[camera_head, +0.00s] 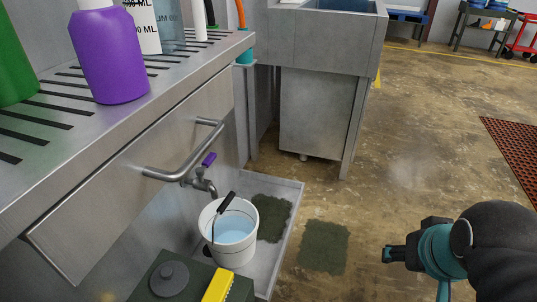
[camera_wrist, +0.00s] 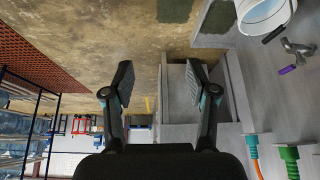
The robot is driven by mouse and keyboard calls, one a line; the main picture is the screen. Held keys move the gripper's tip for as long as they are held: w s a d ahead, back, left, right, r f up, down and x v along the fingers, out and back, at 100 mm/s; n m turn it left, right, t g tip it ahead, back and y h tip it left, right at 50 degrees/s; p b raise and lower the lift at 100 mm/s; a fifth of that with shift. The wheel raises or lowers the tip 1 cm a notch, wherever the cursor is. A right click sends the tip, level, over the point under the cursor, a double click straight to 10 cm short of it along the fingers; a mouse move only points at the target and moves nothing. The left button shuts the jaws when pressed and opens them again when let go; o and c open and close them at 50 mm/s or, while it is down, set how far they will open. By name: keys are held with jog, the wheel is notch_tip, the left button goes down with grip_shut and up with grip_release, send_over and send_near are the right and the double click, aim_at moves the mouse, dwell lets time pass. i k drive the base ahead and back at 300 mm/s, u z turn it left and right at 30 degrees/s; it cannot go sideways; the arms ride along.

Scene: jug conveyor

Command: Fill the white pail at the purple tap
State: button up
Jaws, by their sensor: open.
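The white pail (camera_head: 237,255) stands upright in a shallow grey tray (camera_head: 288,215) on the floor, with light blue water inside and its black-gripped handle raised. The metal tap with a purple lever (camera_head: 208,160) sticks out of the steel counter front, its spout at the pail's back rim. I cannot make out a running stream. The pail (camera_wrist: 258,20) and the tap's purple lever (camera_wrist: 287,70) also show at the wrist view's right. My gripper (camera_wrist: 160,80) is open and empty, well apart from both. In the head view my gripper (camera_head: 390,254) is at the lower right, above the floor.
A steel bar handle (camera_head: 190,155) juts from the counter above the tap. A purple bottle (camera_head: 108,55) stands on the slatted counter. A dark box with a yellow piece (camera_head: 217,286) is in front of the pail.

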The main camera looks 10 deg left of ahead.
aim_at(209, 159)
jog(key=u, duration=1.25)
jog(key=k, duration=0.7)
jog(key=z, duration=1.25)
